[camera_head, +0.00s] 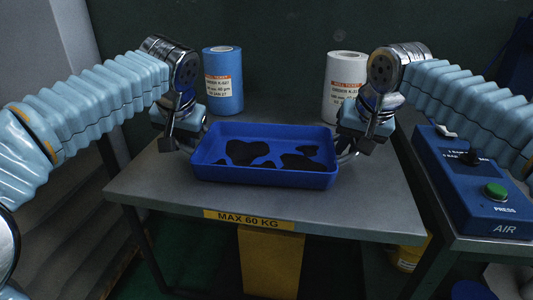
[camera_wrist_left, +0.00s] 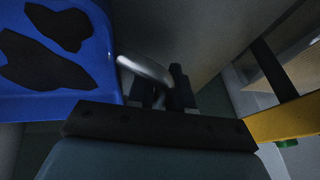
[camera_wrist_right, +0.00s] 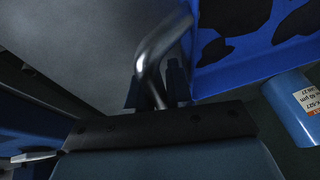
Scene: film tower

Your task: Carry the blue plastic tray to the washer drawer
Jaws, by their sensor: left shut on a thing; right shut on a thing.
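The blue plastic tray (camera_head: 263,176) is level in the middle of the grey table, with dark irregular patches on its floor. I cannot tell whether it rests on the table or is slightly above it. My left gripper (camera_head: 186,143) is shut on the metal handle at the tray's left end; the handle (camera_wrist_left: 145,69) shows between the fingers in the left wrist view. My right gripper (camera_head: 349,146) is shut on the handle at the right end; that handle (camera_wrist_right: 152,65) shows in the right wrist view. No washer drawer can be made out.
A blue roll canister (camera_head: 222,75) and a white roll canister (camera_head: 343,80) stand behind the tray. The table (camera_head: 330,208) has bare room in front. A blue control box (camera_head: 470,180) with a green button (camera_head: 496,192) is at the right. A yellow panel (camera_head: 270,262) is below the table.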

